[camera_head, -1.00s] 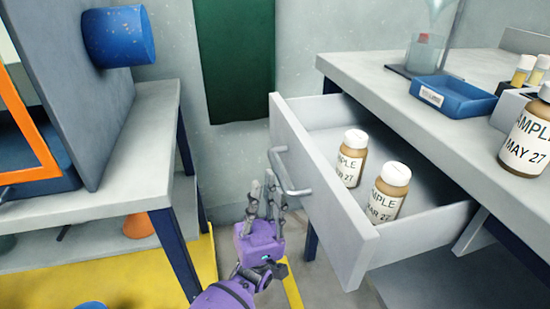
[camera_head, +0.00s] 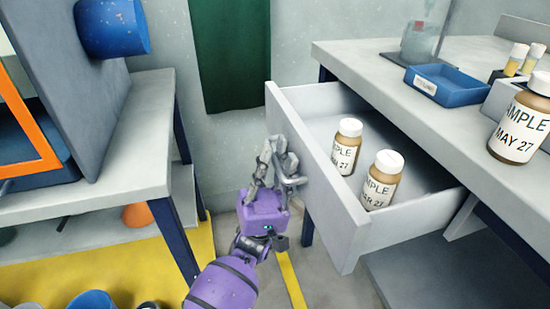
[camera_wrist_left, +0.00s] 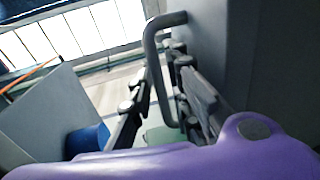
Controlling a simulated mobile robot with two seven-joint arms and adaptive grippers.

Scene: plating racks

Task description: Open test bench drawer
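The test bench drawer (camera_head: 330,200) is pulled well out of the bench on the right. Its grey front carries a bar handle (camera_head: 293,180). My left gripper (camera_head: 273,152) is at this handle, in front of the drawer face. In the left wrist view the handle (camera_wrist_left: 152,58) passes between the two dark fingers (camera_wrist_left: 160,85), with the fingers apart on either side of it. Whether a finger touches the bar is hard to tell. Two brown sample bottles with white caps, one farther back (camera_head: 345,148) and one nearer (camera_head: 381,182), stand in the drawer. My right gripper is out of view.
The bench top (camera_head: 375,90) holds a blue tray (camera_head: 450,86), a clear beaker (camera_head: 420,42) and a larger sample bottle (camera_head: 520,125). Another table (camera_head: 135,150) stands at left, with a blue cylinder (camera_head: 112,28) above it. Floor lies open between the benches.

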